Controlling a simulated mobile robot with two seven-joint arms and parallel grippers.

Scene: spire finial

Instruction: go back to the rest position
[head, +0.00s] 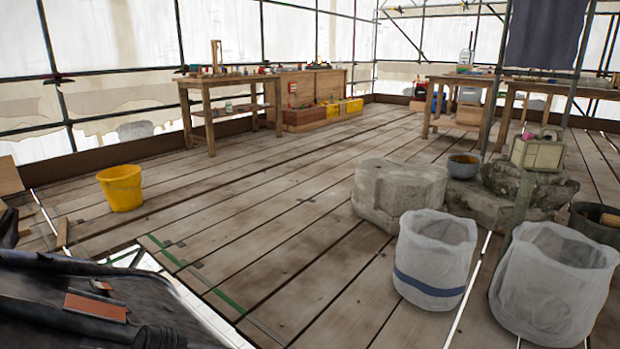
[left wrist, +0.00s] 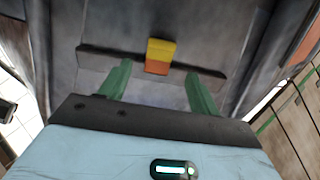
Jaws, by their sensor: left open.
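My left gripper (left wrist: 158,78) shows in the left wrist view, with its two green fingers spread wide apart. The space between the fingers is empty. Beyond the fingertips is a dark grey surface with a flat bar (left wrist: 105,62) across it. A small yellow and orange piece (left wrist: 160,55) sits at the middle of this bar, apart from both fingers. Neither gripper shows in the head view, and my right gripper is in no view.
A dark grey structure (head: 60,295) fills the head view's lower left, beside a bright floor opening (head: 165,275). A yellow bucket (head: 121,188), stone blocks (head: 398,190) and white sacks (head: 435,258) stand on the planks. A workbench (head: 228,82) stands behind. The middle planks are clear.

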